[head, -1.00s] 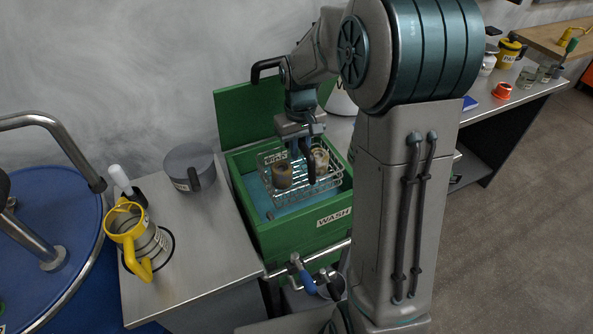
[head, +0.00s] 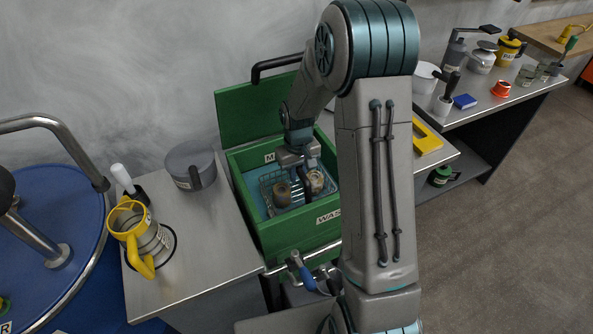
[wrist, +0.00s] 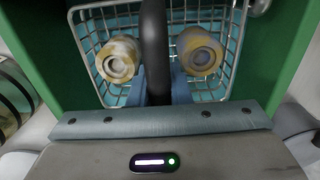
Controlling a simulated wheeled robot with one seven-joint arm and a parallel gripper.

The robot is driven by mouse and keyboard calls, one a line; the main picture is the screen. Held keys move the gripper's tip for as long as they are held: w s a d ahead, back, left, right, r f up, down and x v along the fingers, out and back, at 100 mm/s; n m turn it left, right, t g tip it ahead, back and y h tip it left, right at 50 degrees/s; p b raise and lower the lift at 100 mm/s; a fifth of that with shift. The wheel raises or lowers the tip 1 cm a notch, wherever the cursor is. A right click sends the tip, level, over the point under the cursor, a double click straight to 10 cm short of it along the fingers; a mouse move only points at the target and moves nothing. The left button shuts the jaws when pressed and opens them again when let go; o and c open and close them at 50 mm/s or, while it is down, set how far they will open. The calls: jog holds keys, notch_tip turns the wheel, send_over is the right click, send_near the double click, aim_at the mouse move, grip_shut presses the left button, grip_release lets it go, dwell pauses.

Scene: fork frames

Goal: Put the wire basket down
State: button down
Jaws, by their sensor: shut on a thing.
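The wire basket (head: 267,193) is down inside the open green box (head: 274,245) labelled WASH. Two worn, tan-and-grey cylindrical parts (wrist: 119,59) (wrist: 200,53) sit in the basket, one on each side of its dark upright handle (wrist: 155,45). My gripper (wrist: 159,88) is shut on that handle, between the two parts. The basket looks roughly level, below the box rim. I cannot tell whether its underside touches the blue floor of the box (head: 247,186).
The box's green lid (head: 248,112) stands open behind. A steel bench to the left holds a grey pot (head: 190,165) and a yellow-handled container (head: 140,238). To the right, a bench holds a blue block (head: 465,101) and a red cup (head: 501,89).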

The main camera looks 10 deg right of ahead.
jog(key=shift+w+a+f, duration=0.1)
jog(key=shift+w+f, duration=0.15)
jog(key=shift+w, duration=0.2)
jog(key=shift+f+b, duration=0.45)
jog(key=shift+f, duration=0.2)
jog(key=c, duration=1.3)
grip_release()
jog(key=shift+c, duration=0.2)
